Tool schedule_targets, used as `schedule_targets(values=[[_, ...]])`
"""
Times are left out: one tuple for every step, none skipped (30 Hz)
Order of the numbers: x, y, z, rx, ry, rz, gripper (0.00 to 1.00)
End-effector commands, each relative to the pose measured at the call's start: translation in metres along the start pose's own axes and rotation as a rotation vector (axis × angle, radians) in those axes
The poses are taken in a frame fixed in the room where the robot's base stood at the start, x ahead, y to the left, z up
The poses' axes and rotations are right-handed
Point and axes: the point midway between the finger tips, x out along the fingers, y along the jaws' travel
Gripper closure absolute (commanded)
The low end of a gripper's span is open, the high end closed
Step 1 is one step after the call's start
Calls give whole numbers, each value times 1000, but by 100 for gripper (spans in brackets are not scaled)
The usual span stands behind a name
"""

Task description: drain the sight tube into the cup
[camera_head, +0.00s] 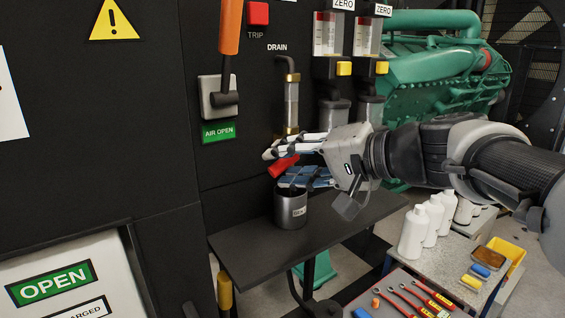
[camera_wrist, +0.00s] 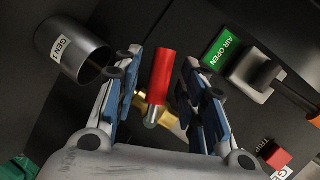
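The sight tube (camera_head: 291,101), a clear tube with brass ends, hangs upright on the black panel under the DRAIN label. A red drain handle (camera_head: 284,165) sticks out below it; it also shows in the wrist view (camera_wrist: 161,76). A grey metal cup (camera_head: 291,209) stands on the dark shelf under the handle; its GEN label shows in the wrist view (camera_wrist: 70,50). My gripper (camera_head: 276,168) is open, its fingers on either side of the red handle with gaps visible in the wrist view (camera_wrist: 160,72). Any liquid inside the cup is hidden.
The dark shelf (camera_head: 240,262) juts from the panel. An AIR OPEN lever (camera_head: 227,95) is left of the tube, with a red TRIP button (camera_head: 257,14) above. White bottles (camera_head: 413,232) and tools stand on benches at lower right. A green engine (camera_head: 440,75) is behind.

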Motion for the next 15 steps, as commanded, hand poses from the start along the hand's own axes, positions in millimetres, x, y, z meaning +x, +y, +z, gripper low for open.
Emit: schedule_targets(values=[[-2,0,0,0,1,0,62],[-4,0,-1,0,2,0,62],[-8,0,-1,-1,3,0,62],[-11,0,-1,-1,3,0,62],[-16,0,-1,-1,5,0,62],[-22,0,-1,-1,5,0,62],[-28,0,-1,-1,6,1,62],[-33,0,-2,0,6,1,62],[-40,0,-2,0,7,1,62],[-45,0,-1,0,6,0,62],[-50,0,-2,0,7,1,62],[-56,0,-1,0,5,1,62],[-60,0,-2,0,6,1,62],[-64,0,-1,0,4,1,62],[-68,0,-1,0,4,1,62]])
